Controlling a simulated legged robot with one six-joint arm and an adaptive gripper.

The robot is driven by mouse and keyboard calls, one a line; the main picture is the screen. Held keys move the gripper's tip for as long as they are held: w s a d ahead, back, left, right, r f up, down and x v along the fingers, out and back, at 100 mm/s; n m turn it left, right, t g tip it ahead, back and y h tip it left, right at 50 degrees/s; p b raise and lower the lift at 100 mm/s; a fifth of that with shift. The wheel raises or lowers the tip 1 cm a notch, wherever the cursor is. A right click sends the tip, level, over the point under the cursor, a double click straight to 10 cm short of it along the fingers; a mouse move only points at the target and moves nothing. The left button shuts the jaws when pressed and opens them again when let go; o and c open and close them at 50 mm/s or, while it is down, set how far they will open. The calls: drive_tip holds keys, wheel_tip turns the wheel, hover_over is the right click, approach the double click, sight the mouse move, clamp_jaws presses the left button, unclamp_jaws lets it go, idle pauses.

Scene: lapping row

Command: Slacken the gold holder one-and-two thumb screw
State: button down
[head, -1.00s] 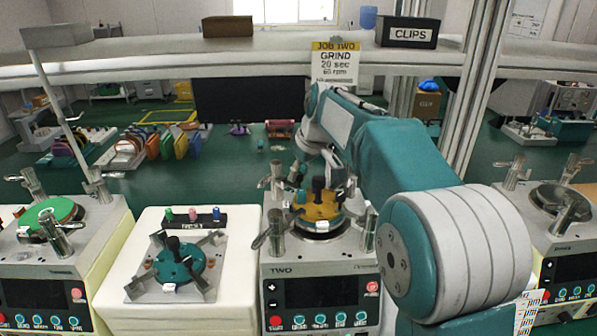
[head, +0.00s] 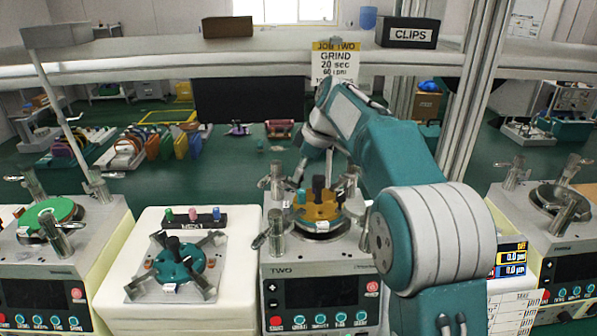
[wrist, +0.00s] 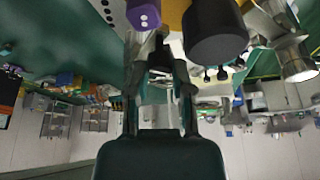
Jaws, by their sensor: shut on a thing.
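The gold holder (head: 322,211) sits on the plate of the machine marked TWO, with a black knob (head: 318,186) upright at its middle. My gripper (head: 331,172) is at the holder's far side, mostly hidden behind the knob and the machine's posts. In the wrist view my gripper's fingers (wrist: 160,48) come together at the holder's edge, between a purple cap with pale dots (wrist: 144,14) and the large black knob (wrist: 216,32). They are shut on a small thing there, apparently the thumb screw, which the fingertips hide. A little gold surface shows beyond them.
Metal posts stand around the holder on machine TWO. A teal holder (head: 180,264) sits in a stand at left, with a small black rack (head: 192,222) of coloured pegs behind it. A shelf (head: 250,65) with a CLIPS box (head: 408,33) crosses behind.

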drive_tip(key=shift+d+f, duration=0.15)
drive_tip(key=shift+c, duration=2.4)
unclamp_jaws()
drive_tip(key=shift+w, duration=0.1)
drive_tip(key=shift+d+r, duration=0.1)
drive_tip(key=shift+r, duration=0.4)
drive_tip(key=v, duration=1.1)
drive_tip(key=shift+d, duration=0.15)
